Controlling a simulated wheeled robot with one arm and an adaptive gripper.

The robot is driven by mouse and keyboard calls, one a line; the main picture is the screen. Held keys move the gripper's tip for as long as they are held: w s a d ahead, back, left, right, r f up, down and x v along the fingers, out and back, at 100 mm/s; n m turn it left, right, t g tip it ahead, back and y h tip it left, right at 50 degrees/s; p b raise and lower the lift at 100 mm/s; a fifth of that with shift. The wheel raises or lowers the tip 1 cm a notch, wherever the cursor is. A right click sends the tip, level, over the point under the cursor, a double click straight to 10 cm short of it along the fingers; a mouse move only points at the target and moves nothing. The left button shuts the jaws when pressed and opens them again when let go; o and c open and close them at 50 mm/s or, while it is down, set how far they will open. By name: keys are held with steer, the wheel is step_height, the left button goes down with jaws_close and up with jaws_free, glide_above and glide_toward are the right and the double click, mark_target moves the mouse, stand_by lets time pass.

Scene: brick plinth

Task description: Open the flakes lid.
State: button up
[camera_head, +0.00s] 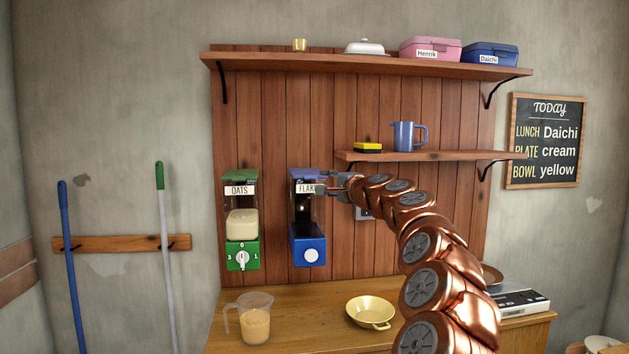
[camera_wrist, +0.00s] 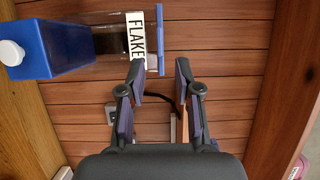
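The flakes dispenser (camera_head: 308,215) hangs on the plank wall, with a dark clear body, a blue base (camera_head: 309,247) with a white knob, and a flat blue lid (camera_head: 304,173) on top. The lid looks shut. In the wrist view the dispenser lies sideways, its lid (camera_wrist: 160,35) showing as a thin blue strip beside the FLAKES label (camera_wrist: 136,38). My gripper (camera_head: 324,188) is at the dispenser's upper right, by the label. Its fingers (camera_wrist: 159,70) are apart, with the lid's near end between the tips. I cannot tell whether they touch it. Nothing is held.
The oats dispenser (camera_head: 240,220) with a green lid hangs to the left. A measuring jug (camera_head: 255,320) and yellow bowl (camera_head: 370,312) stand on the counter below.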

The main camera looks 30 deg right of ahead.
mark_target(313, 178)
steer(key=shift+w, duration=1.15)
steer(key=shift+w+f+p, duration=0.1)
steer(key=shift+w+p, duration=0.35)
steer(key=shift+w, duration=0.75)
steer(key=shift+w+p, duration=0.45)
steer(key=shift+w, duration=0.5)
jaws_close()
